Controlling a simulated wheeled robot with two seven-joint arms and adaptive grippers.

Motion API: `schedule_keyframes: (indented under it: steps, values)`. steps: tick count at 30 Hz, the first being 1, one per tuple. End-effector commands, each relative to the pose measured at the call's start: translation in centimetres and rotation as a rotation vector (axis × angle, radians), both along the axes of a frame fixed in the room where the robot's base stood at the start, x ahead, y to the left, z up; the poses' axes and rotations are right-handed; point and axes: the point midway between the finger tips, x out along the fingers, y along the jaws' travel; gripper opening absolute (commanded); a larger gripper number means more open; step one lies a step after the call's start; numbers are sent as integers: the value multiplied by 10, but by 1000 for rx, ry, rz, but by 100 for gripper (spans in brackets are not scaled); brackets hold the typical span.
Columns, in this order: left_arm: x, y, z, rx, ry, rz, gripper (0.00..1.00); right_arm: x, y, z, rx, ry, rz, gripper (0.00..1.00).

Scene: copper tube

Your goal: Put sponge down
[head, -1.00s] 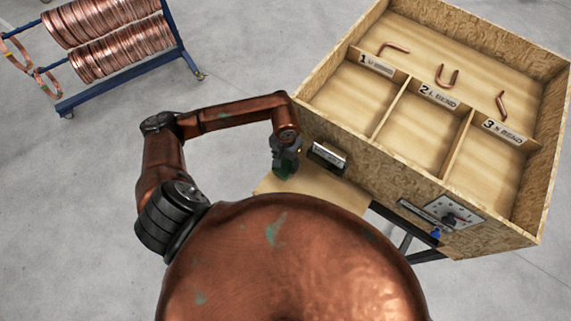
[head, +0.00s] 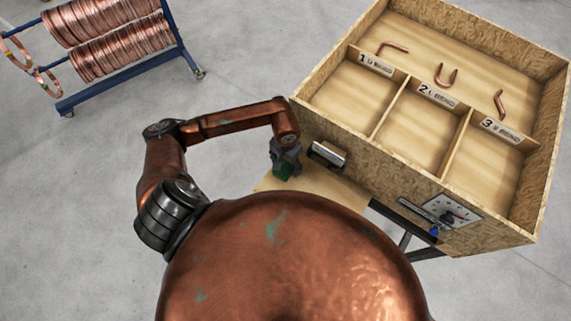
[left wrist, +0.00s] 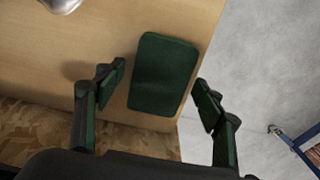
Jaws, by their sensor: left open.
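The sponge (left wrist: 163,75) is a dark green rounded rectangle in the left wrist view. It appears to lie on the light wooden shelf (left wrist: 100,40), near its edge. My left gripper (left wrist: 160,92) is open, with one finger on each side of the sponge and visible gaps between fingers and sponge. In the head view my left gripper (head: 285,168) hangs low over the shelf (head: 325,187), beside the wooden box's wall. The sponge cannot be told apart from the green fingers there. My right gripper is not in view.
The wooden box (head: 385,165) has three labelled compartments and several bent copper pieces behind them. A blue rack (head: 125,80) with copper coils stands at the upper left. Open floor lies between.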

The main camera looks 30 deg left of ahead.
Motion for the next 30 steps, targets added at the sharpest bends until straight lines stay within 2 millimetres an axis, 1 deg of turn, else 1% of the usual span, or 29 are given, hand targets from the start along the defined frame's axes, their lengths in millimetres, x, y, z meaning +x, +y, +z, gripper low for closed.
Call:
schedule_keyframes:
  steps: [7, 8, 10, 14, 21, 25, 30]
  values:
    - [0, 0, 3, 0, 0, 0, 63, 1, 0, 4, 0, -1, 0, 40]
    - [0, 0, 4, -1, 1, 1, 63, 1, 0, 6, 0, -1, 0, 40]
    - [2, 0, 12, 0, -5, -2, 63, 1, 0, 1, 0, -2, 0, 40]
    - [2, 1, 35, 2, -6, -3, 63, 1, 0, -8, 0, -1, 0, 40]
    - [2, 1, 86, 2, -6, -1, 63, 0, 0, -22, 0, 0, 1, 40]
    - [1, 0, 106, 2, -3, 0, 63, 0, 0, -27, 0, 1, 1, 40]
    - [0, 0, 120, 0, 0, -1, 63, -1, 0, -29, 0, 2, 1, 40]
